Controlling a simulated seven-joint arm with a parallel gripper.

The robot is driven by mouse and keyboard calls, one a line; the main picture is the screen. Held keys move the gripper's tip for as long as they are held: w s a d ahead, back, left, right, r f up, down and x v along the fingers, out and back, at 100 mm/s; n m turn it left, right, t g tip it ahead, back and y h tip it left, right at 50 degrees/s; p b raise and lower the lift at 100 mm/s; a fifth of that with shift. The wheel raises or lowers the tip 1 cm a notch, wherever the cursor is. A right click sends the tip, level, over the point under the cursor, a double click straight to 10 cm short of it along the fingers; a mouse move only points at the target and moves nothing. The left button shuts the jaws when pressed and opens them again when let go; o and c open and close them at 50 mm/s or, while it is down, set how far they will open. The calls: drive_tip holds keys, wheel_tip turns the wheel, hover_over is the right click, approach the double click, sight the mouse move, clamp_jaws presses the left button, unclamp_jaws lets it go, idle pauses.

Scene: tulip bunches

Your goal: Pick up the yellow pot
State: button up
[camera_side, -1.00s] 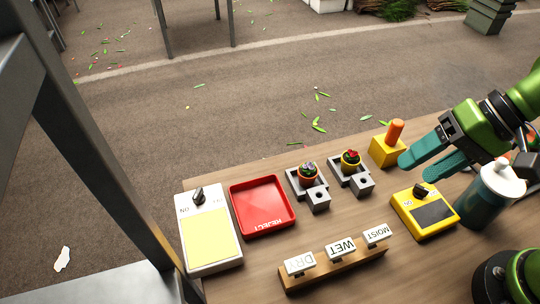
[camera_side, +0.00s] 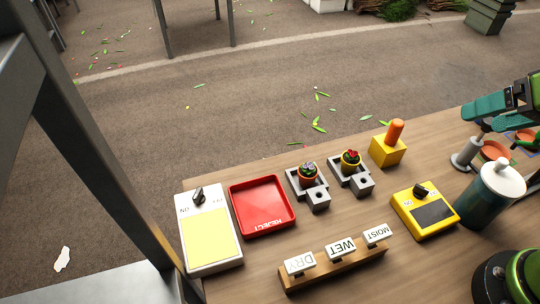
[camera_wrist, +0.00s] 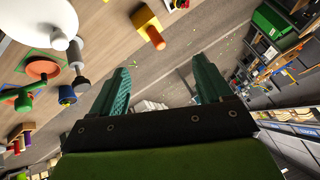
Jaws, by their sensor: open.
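In the side view a small yellow-orange pot (camera_side: 350,164) with red flowers stands upright in a grey holder (camera_side: 365,184). A similar, more orange pot (camera_side: 309,179) with purple flowers stands in the grey holder to its left. My gripper (camera_side: 478,112) is at the right edge of the side view, well to the right of both pots and above the table. Its teal fingers also show in the wrist view (camera_wrist: 163,70); they are spread apart with nothing between them.
A yellow block with an orange handle (camera_side: 388,149) stands right of the pots. A yellow meter (camera_side: 425,213), a white-topped bottle (camera_side: 486,201), a sign rack (camera_side: 335,270), a red reject tray (camera_side: 262,206) and a white switch box (camera_side: 209,229) share the wooden table.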

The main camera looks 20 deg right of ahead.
drive_tip(key=n+g+h, duration=0.2)
drive_tip(key=n+g, duration=0.5)
drive_tip(key=n, duration=0.2)
hover_over(355, 151)
wheel_tip(355, 151, down, 6)
drive_tip(key=f, duration=1)
drive_tip(key=shift+w+f, duration=0.25)
drive_tip(key=shift+f, duration=0.1)
drive_tip(key=shift+s+f, duration=0.2)
drive_tip(key=shift+f, duration=2.45)
drive_tip(key=shift+c, duration=0.4)
drive_tip(key=c, duration=1.1)
drive_tip(key=shift+o, duration=0.2)
